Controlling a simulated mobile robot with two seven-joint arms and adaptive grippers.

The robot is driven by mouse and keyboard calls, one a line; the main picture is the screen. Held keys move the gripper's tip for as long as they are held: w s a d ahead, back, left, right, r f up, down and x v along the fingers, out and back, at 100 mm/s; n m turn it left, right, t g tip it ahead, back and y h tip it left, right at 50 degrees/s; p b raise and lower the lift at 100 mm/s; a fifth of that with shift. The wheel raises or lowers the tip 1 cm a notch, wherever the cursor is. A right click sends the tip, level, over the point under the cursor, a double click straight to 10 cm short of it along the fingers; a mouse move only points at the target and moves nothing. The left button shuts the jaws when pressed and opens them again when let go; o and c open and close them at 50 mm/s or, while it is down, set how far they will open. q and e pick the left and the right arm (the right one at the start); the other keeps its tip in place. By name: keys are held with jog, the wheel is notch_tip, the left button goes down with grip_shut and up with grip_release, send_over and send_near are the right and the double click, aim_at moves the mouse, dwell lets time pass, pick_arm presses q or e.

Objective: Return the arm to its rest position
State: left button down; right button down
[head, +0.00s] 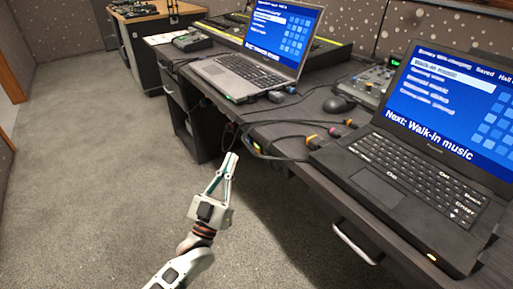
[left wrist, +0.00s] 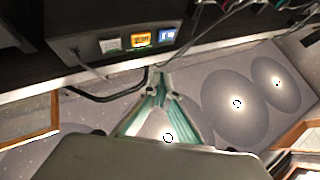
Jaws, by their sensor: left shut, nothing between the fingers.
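My left gripper (head: 229,157) is in the head view, over the grey carpet just left of the desk's front edge. Its fingers are shut and hold nothing. Its arm comes up from the bottom of the picture. In the left wrist view the closed fingertips (left wrist: 160,78) point toward the desk edge, with the fingers forming a narrow V. My right gripper is in neither view.
The dark desk (head: 272,130) runs along the right with two open laptops, a near one (head: 418,170) and a farther one (head: 235,75). A mouse (head: 339,105) and cables lie between them. A drawer handle (head: 352,240) juts out below. Carpet (head: 90,160) at left is clear.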

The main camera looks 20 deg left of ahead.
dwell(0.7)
